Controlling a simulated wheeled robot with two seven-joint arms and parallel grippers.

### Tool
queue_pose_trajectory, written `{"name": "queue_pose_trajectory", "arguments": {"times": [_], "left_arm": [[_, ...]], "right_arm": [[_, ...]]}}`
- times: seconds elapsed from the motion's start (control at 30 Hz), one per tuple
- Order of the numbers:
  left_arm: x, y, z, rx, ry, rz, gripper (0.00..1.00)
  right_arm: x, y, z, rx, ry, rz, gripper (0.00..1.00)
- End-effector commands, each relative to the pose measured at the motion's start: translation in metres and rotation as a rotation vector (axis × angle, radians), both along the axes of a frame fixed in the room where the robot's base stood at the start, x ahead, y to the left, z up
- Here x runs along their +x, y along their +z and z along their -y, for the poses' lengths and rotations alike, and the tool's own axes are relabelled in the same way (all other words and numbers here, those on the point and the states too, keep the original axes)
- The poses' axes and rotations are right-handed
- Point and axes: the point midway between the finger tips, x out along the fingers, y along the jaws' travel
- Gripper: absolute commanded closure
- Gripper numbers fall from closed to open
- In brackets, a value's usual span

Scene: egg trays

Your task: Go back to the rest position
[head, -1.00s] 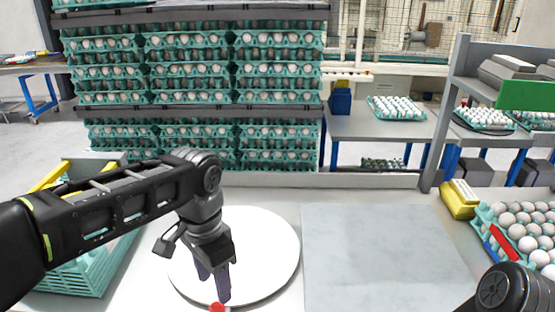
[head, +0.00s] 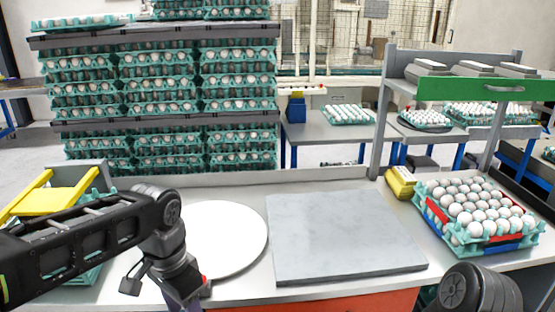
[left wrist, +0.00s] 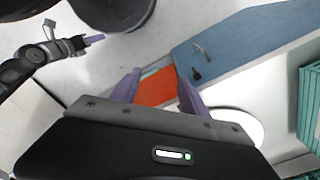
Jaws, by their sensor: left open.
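My left gripper (head: 185,304) hangs at the bottom edge of the head view, beside the front edge of the worktable and the white round plate (head: 230,235). Its fingertips are cut off there. In the left wrist view its two purple fingers (left wrist: 158,85) stand apart with nothing between them. Another arm of mine with a purple-fingered gripper (left wrist: 95,39) shows at the left of the left wrist view; its opening cannot be made out. In the head view only a dark link of my right arm shows at bottom right.
A grey slab (head: 345,235) lies mid-table. An egg tray stack (head: 487,245) and a yellow carton (head: 400,182) stand to its right. A teal crate (head: 88,278) with yellow parts is at left, partly behind my arm. The orange table front (left wrist: 155,88) shows between my fingers.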

Motion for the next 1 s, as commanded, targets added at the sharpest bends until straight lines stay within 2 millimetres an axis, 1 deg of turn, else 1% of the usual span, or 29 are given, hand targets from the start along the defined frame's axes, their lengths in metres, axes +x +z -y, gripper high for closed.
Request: {"name": "queue_pose_trajectory", "arguments": {"times": [0.03, 0.13, 0.23, 0.37, 0.4, 0.47, 0.57, 0.6, 0.67, 0.7, 0.77, 0.8, 0.9, 1.0], "left_arm": [[0.002, -0.01, 0.003, -0.01, 0.005, -0.007, 0.48], [0.005, -0.028, 0.01, -0.032, 0.016, -0.012, 0.48], [0.009, -0.05, 0.018, -0.058, 0.03, -0.019, 0.48], [0.013, -0.089, 0.033, -0.107, 0.064, -0.03, 0.48], [0.013, -0.104, 0.038, -0.126, 0.078, -0.036, 0.48], [0.012, -0.127, 0.047, -0.156, 0.106, -0.042, 0.48], [0.005, -0.175, 0.063, -0.212, 0.169, -0.062, 0.48], [-0.001, -0.198, 0.07, -0.237, 0.207, -0.072, 0.48], [-0.014, -0.238, 0.082, -0.278, 0.278, -0.091, 0.48], [-0.027, -0.265, 0.09, -0.304, 0.34, -0.104, 0.48], [-0.049, -0.303, 0.098, -0.335, 0.437, -0.115, 0.48], [-0.065, -0.323, 0.102, -0.348, 0.502, -0.121, 0.48], [-0.099, -0.36, 0.106, -0.36, 0.639, -0.123, 0.48], [-0.124, -0.381, 0.105, -0.354, 0.733, -0.117, 0.48]], "right_arm": [[0.001, 0.0, 0.0, 0.0, -0.001, 0.002, 0.74], [0.001, 0.0, 0.0, 0.0, -0.001, 0.002, 0.74], [0.001, 0.0, 0.0, 0.0, -0.001, 0.002, 0.74], [0.001, 0.0, 0.0, 0.0, 0.0, 0.001, 0.74], [0.001, 0.0, 0.0, 0.0, 0.0, 0.001, 0.74], [0.001, 0.0, 0.0, 0.0, 0.0, 0.001, 0.74], [0.001, 0.0, 0.0, 0.0, 0.0, 0.001, 0.74], [0.001, 0.0, 0.0, 0.0, 0.0, 0.001, 0.74], [0.001, 0.0, 0.0, 0.0, 0.0, 0.001, 0.74], [0.001, 0.0, 0.0, 0.0, 0.0, 0.001, 0.74], [0.001, 0.0, 0.0, 0.0, 0.0, 0.001, 0.74], [0.001, 0.0, 0.0, 0.0, 0.0, 0.001, 0.74], [0.001, 0.0, 0.0, 0.0, 0.0, 0.001, 0.74], [0.001, 0.0, 0.0, 0.0, 0.0, 0.001, 0.74]]}}
